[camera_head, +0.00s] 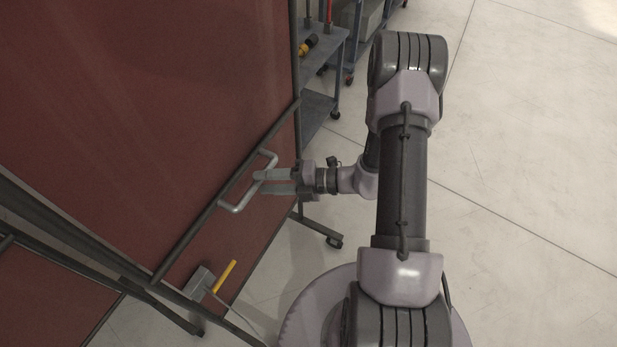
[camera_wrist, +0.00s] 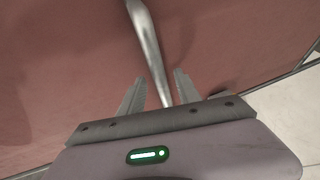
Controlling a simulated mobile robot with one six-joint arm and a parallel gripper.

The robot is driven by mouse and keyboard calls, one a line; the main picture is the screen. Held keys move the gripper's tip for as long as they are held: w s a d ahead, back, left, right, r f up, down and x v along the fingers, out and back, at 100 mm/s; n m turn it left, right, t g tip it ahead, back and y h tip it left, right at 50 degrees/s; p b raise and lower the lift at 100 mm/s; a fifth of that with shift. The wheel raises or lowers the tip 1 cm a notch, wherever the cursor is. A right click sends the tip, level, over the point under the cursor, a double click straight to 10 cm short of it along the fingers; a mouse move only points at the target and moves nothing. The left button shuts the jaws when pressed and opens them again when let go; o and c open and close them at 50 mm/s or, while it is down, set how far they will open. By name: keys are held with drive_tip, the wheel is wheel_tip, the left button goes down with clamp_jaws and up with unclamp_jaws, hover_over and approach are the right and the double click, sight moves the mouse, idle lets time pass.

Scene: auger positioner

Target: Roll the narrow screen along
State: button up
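The screen (camera_head: 150,90) is a dark red panel in a dark frame on casters, filling the left of the head view; its red face (camera_wrist: 60,70) also fills most of the wrist view. A silver U-shaped handle (camera_head: 237,208) is fixed on a dark slanting bar across the panel. My gripper (camera_head: 262,181) is at this handle, reaching in from the right. In the wrist view the handle's bar (camera_wrist: 147,42) runs between the two fingers of my gripper (camera_wrist: 160,76), with gaps showing on both sides. The fingers are apart, around the bar.
Another dark-framed red panel (camera_head: 40,290) stands at the lower left. A grey tool with a yellow handle (camera_head: 224,276) shows near the screen's lower edge. A blue-grey shelf cart (camera_head: 322,60) stands behind the screen. The pale floor at right is clear.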

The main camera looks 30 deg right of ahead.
drive_tip(key=p+v, duration=0.1)
drive_tip(key=v, duration=1)
drive_tip(key=shift+s+d, duration=0.2)
drive_tip(key=shift+d, duration=0.1)
